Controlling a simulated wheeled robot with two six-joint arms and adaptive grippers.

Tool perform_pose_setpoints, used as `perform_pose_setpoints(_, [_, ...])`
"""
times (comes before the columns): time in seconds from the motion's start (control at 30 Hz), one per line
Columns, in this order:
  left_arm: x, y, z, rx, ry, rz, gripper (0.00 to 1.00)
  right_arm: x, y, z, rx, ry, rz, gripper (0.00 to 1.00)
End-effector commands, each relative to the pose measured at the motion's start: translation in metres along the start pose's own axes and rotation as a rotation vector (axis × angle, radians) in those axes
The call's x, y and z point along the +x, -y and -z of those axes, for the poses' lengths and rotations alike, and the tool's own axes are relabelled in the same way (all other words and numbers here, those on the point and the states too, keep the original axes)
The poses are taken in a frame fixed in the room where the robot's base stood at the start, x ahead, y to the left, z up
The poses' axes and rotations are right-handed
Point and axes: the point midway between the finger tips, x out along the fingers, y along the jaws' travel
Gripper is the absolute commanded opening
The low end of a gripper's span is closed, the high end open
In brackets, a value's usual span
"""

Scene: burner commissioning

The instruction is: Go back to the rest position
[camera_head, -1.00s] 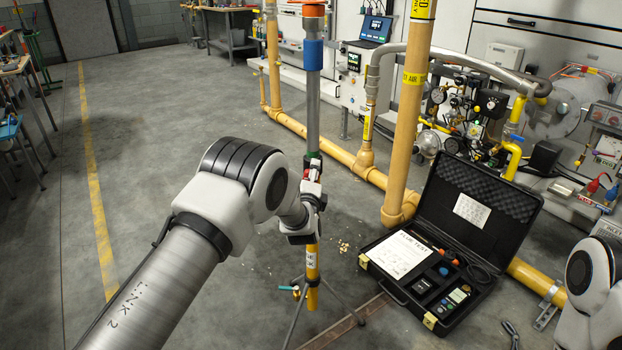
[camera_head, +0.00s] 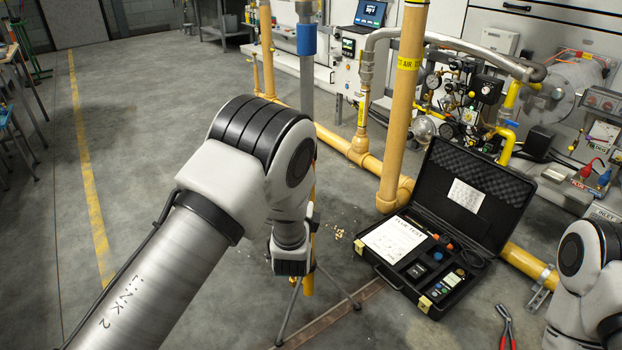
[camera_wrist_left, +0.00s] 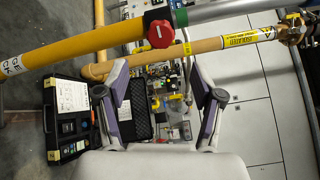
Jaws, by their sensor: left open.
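My left arm (camera_head: 150,290) reaches in from the left in the head view, and its wrist (camera_head: 290,255) covers the middle of an upright pipe on a tripod (camera_head: 307,80). The left gripper is hidden in the head view. In the left wrist view the left gripper (camera_wrist_left: 160,75) is open, with two dark-padded fingers spread apart and nothing between them. A yellow pipe (camera_wrist_left: 75,48) with a red valve knob (camera_wrist_left: 160,34) lies across the view beyond and above the fingers. Part of my right arm (camera_head: 585,275) shows at the right edge; its gripper is out of view.
An open black case (camera_head: 478,190) with instruments and a white sheet lies on the floor. Red-handled pliers (camera_head: 506,325) lie near it. Yellow gas piping (camera_head: 405,110) and a gauge assembly (camera_head: 470,100) stand behind. The floor at left (camera_head: 150,130) is clear.

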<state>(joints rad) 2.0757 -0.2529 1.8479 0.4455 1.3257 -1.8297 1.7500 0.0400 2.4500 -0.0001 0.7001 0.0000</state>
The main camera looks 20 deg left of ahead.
Motion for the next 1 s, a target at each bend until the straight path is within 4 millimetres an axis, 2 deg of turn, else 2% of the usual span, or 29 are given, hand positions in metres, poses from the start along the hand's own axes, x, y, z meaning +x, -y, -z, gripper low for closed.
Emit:
perform_pose_setpoints(0.1, [-0.001, -0.004, 0.001, 0.001, -0.001, -0.006, 0.67, 0.0, 0.0, 0.0, 0.0, 0.0, 0.0, 0.72])
perform_pose_setpoints(0.17, [-0.003, -0.017, 0.0, 0.002, 0.0, -0.028, 0.67, 0.0, 0.0, 0.0, 0.0, 0.0, 0.0, 0.72])
perform_pose_setpoints(0.27, [-0.015, -0.065, -0.013, 0.005, 0.014, -0.117, 0.67, 0.0, 0.0, 0.0, 0.0, 0.0, 0.0, 0.72])
perform_pose_setpoints(0.33, [-0.039, -0.114, -0.023, 0.023, 0.0, -0.231, 0.67, 0.0, 0.0, 0.0, 0.0, 0.0, 0.0, 0.72])
perform_pose_setpoints(0.4, [-0.075, -0.167, -0.031, -0.013, -0.03, -0.382, 0.67, 0.0, 0.0, 0.0, 0.0, 0.0, 0.0, 0.72])
perform_pose_setpoints(0.47, [-0.112, -0.207, -0.036, -0.101, -0.043, -0.526, 0.67, 0.0, 0.0, 0.0, 0.0, 0.0, 0.0, 0.72])
perform_pose_setpoints(0.5, [-0.139, -0.232, -0.038, -0.176, -0.041, -0.627, 0.67, 0.0, 0.0, 0.0, 0.0, 0.0, 0.0, 0.72])
perform_pose_setpoints(0.57, [-0.183, -0.264, -0.043, -0.306, -0.017, -0.785, 0.67, 0.0, 0.0, 0.0, 0.0, 0.0, 0.0, 0.72])
perform_pose_setpoints(0.6, [-0.215, -0.281, -0.045, -0.4, 0.014, -0.892, 0.67, 0.0, 0.0, 0.0, 0.0, 0.0, 0.0, 0.72])
perform_pose_setpoints(0.63, [-0.238, -0.291, -0.046, -0.473, 0.045, -0.97, 0.67, 0.0, 0.0, 0.0, 0.0, 0.0, 0.0, 0.72])
perform_pose_setpoints(0.7, [-0.291, -0.307, -0.049, -0.64, 0.146, -1.139, 0.67, 0.0, 0.0, 0.0, 0.0, 0.0, 0.0, 0.72])
perform_pose_setpoints(0.8, [-0.352, -0.313, -0.051, -0.853, 0.333, -1.329, 0.67, 0.0, 0.0, 0.0, 0.0, 0.0, 0.0, 0.72])
perform_pose_setpoints(0.9, [-0.392, -0.31, -0.051, -1.014, 0.528, -1.445, 0.67, 0.0, 0.0, 0.0, 0.0, 0.0, 0.0, 0.72])
perform_pose_setpoints(1.0, [-0.416, -0.307, -0.051, -1.148, 0.725, -1.499, 0.67, 0.0, 0.0, 0.0, 0.0, 0.0, 0.0, 0.72])
